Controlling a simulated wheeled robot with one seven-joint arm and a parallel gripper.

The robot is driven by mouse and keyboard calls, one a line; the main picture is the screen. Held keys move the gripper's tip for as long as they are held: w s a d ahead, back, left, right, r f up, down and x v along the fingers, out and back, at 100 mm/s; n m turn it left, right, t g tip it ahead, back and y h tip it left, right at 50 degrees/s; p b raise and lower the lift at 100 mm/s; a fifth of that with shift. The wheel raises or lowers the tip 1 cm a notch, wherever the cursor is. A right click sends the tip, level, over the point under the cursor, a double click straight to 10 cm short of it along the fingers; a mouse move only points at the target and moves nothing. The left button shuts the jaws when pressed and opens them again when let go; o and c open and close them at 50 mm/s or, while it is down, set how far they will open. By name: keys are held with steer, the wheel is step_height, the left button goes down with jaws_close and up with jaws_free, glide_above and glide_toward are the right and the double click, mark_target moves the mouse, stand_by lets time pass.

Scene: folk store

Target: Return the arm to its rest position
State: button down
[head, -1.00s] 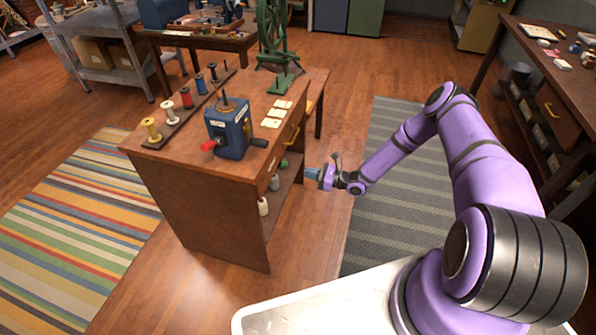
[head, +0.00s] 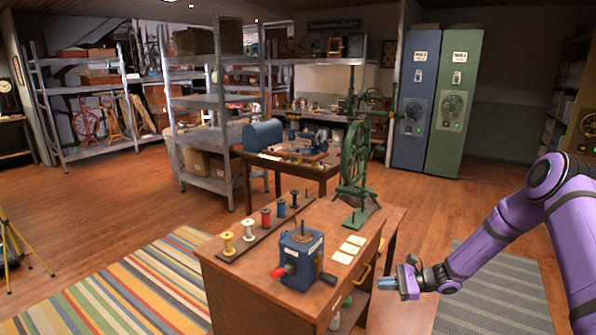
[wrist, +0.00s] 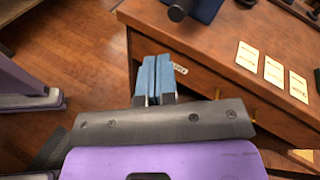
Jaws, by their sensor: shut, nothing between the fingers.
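My purple arm reaches in from the right in the head view. My gripper (head: 388,283) is just right of the wooden cabinet's drawer side, with its blue fingertips pointing left. In the wrist view my gripper (wrist: 155,75) shows its two blue fingers together, with nothing between them. The fingers appear in front of the cabinet's drawer front, near a small label; I cannot tell whether they touch it.
The wooden cabinet (head: 233,288) bears a blue winder (head: 301,258), a row of thread spools (head: 265,218), white cards (head: 350,246) and a green spinning wheel (head: 355,165). A grey striped rug (head: 500,290) lies at the right. Open floor (head: 440,200) lies behind.

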steer(key=s+r+n+g+h, duration=0.1)
steer(key=s+r+n+h, duration=0.3)
steer(key=r, duration=0.6)
steer(key=s+a+r+n+g+h, duration=0.1)
steer(key=s+r+n+h, duration=0.3)
steer(key=r, duration=0.6)
steer(key=s+r+n+g+h, duration=0.1)
steer(key=s+r+n, duration=0.1)
steer(key=s+r, duration=0.55)
steer(key=s+d+r+n+t+h, duration=0.2)
steer(key=s+r, duration=0.6)
steer(key=s, duration=0.4)
steer(key=s+d+r+n+t+h, duration=0.3)
steer(key=s+r, duration=0.5)
steer(key=s, duration=0.4)
steer(key=shift+n+t+h, duration=0.3)
steer(key=shift+h, duration=0.3)
